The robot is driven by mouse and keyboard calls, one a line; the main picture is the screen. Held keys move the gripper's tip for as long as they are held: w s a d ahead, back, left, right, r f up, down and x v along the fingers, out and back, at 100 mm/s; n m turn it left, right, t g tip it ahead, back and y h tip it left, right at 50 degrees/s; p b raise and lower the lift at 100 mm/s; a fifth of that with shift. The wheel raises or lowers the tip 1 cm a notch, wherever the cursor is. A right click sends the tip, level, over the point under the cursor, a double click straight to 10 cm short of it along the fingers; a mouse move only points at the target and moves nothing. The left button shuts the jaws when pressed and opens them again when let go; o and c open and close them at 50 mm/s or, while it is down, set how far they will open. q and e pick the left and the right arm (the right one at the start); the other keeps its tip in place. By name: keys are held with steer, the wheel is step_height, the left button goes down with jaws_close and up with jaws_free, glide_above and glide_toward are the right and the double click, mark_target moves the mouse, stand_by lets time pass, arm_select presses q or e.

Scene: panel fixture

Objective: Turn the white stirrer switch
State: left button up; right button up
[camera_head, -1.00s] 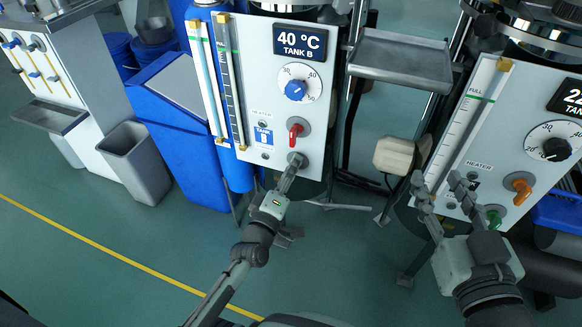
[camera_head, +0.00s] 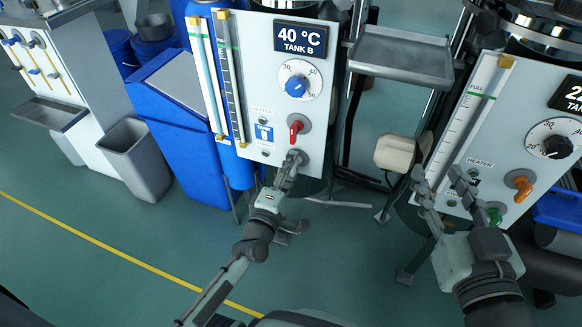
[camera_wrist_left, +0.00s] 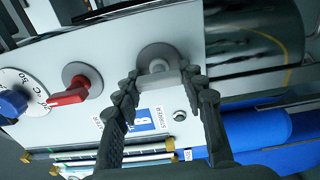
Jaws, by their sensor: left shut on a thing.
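The white stirrer switch (camera_wrist_left: 158,66), a pale knob on a round grey base, sits on the Tank B panel (camera_head: 253,95) below the red switch (camera_head: 296,127). My left gripper (camera_head: 295,158) is at this switch in the head view and hides most of it. In the left wrist view, the fingers of my left gripper (camera_wrist_left: 160,88) are on both sides of the switch handle, shut on it. My right gripper (camera_head: 443,178) is open and empty in front of the right-hand tank panel.
The red switch (camera_wrist_left: 70,92) and the blue dial (camera_wrist_left: 14,103) are on the same panel, beside the white switch. The right panel (camera_head: 500,120) has an orange switch (camera_head: 522,186) and a green one (camera_head: 494,215). The floor at lower left is clear.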

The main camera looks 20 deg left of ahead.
arm_select(q)
steer(key=o, duration=1.2)
steer(key=shift+c, duration=0.2)
steer(key=s, duration=0.7)
steer(key=shift+s+a, duration=0.15)
steer(key=shift+s, duration=0.1)
